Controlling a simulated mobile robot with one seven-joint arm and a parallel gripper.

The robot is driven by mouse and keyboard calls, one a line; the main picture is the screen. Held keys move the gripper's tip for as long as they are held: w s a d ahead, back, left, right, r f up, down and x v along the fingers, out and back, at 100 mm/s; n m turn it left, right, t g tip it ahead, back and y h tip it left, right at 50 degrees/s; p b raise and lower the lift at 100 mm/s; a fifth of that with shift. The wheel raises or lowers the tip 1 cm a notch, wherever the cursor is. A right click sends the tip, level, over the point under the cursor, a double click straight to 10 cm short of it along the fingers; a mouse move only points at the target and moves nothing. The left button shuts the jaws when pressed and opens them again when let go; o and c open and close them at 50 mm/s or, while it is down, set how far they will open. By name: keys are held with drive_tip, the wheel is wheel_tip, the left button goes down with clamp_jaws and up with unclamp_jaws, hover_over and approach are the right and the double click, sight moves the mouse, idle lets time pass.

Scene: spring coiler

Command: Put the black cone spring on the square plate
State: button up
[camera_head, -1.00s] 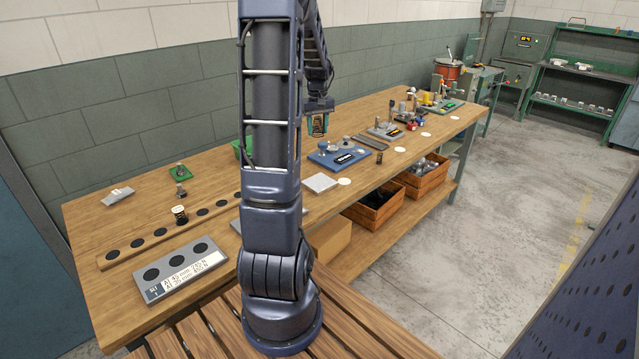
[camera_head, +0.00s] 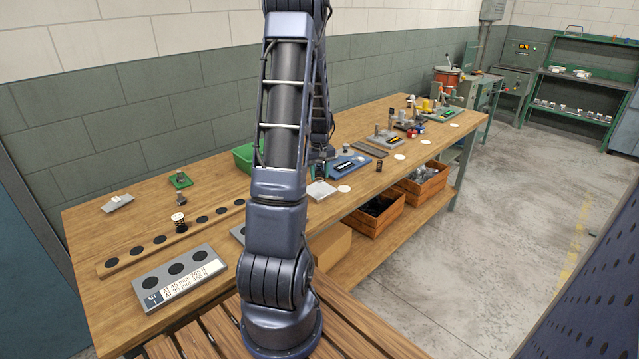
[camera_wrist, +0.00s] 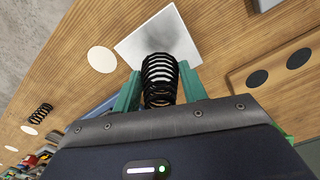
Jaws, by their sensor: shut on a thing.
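My gripper (camera_wrist: 160,90) is shut on a black coil spring (camera_wrist: 160,70), with a green finger on each side of it. The square plate (camera_wrist: 150,33) is pale grey and lies flat on the bench. In the wrist view the spring's far end overlaps the plate, so it is over or on it; I cannot tell whether they touch. In the head view the plate (camera_head: 321,192) lies near the bench's front edge, right of my arm. The spring (camera_head: 321,172) shows just above it, and my gripper is partly hidden behind my arm.
Another dark spring (camera_wrist: 40,114) is on the bench, seen in the wrist view. A white disc (camera_head: 344,188) lies right of the plate. A blue fixture (camera_head: 346,167) stands behind it, and a green bin (camera_head: 243,157) is at the back.

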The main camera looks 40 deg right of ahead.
sight(319, 182)
drive_tip(key=shift+f, duration=2.1)
drive_tip(key=shift+f, duration=0.1)
drive_tip(key=o, duration=1)
